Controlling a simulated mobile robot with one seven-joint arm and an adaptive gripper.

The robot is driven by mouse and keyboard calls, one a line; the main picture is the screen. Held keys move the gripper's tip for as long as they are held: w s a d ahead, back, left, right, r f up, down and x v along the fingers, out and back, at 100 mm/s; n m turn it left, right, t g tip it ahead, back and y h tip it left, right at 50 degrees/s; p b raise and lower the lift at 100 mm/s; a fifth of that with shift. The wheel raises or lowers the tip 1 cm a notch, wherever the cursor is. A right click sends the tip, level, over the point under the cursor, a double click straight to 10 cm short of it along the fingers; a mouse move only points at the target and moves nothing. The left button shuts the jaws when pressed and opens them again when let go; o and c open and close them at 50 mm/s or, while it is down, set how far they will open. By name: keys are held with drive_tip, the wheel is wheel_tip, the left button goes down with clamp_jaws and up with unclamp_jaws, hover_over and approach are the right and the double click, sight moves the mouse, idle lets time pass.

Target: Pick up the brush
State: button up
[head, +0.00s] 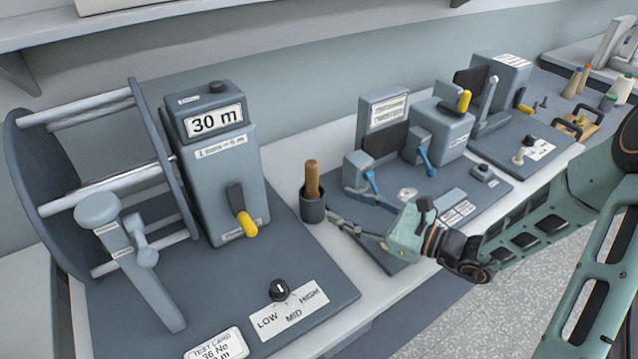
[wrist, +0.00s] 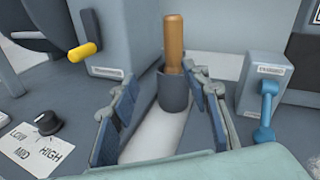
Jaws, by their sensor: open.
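The brush shows as an upright wooden handle (head: 312,178) standing in a dark grey cup (head: 313,208) between two machine bases on the bench. Its lower end is hidden inside the cup. In the wrist view the handle (wrist: 174,45) rises from the cup (wrist: 173,92) straight ahead, seen between my fingers. My gripper (head: 337,205) is open and empty, reaching in from the right with its fingertips close to the cup. In the wrist view the fingers (wrist: 162,100) stand either side of the cup and below the handle; I cannot tell whether they touch the cup.
Left of the cup stands a grey counter unit (head: 222,175) with a yellow-gripped crank, beside a large reel frame (head: 90,185). A selector knob (head: 279,290) sits in front. Right of the cup is a device with blue levers (head: 371,182). A bare bench strip (head: 345,262) runs between the bases.

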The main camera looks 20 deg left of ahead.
sight(317, 177)
drive_tip(key=w+a+m, duration=0.1)
drive_tip(key=w+a+r+m+t, duration=0.1)
drive_tip(key=a, duration=0.1)
drive_tip(key=w+a+m+t+p, duration=0.1)
drive_tip(key=a, duration=0.1)
drive_tip(key=shift+w+r+m, duration=0.4)
drive_tip(key=x, duration=0.3)
drive_tip(key=p+x, duration=0.1)
drive_tip(key=shift+a+r, duration=0.3)
drive_tip(key=shift+a, duration=0.05)
drive_tip(key=shift+w+a+f, duration=0.1)
drive_tip(key=shift+w+a, duration=0.15)
drive_tip(key=shift+a, duration=0.15)
drive_tip(key=shift+c, duration=0.4)
clamp_jaws()
